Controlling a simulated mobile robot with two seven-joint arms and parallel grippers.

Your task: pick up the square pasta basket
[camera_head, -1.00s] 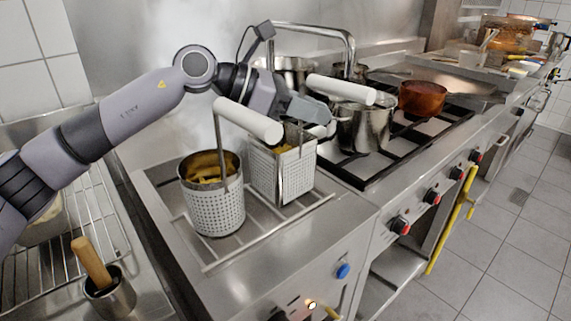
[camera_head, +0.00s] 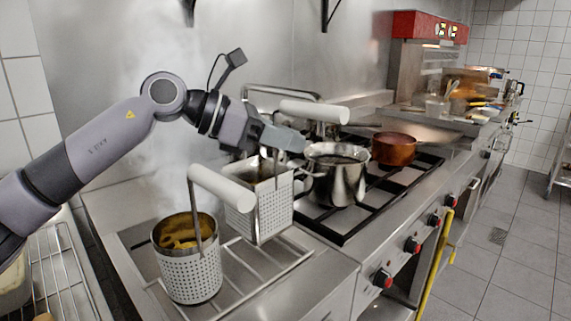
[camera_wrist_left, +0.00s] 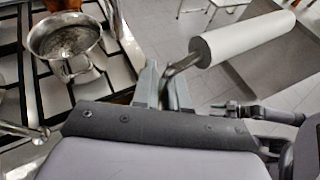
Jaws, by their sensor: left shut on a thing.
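The square pasta basket (camera_head: 273,214) is a perforated metal box with a wire stem and a white cylindrical handle (camera_head: 314,112). My left gripper (camera_head: 286,141) is shut on its metal handle stem. The basket hangs upright, seemingly a little above the wire rack. In the left wrist view, the fingers (camera_wrist_left: 165,88) close around the bent stem, and the white handle (camera_wrist_left: 242,38) points up and right. What the basket holds is mostly hidden.
A round perforated basket (camera_head: 189,276) with pasta stands on the rack, close left; its white handle (camera_head: 220,187) reaches up in front of the square basket. A steel pot (camera_head: 338,182) and a copper pot (camera_head: 394,149) stand on the stove at right. Steam rises behind.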

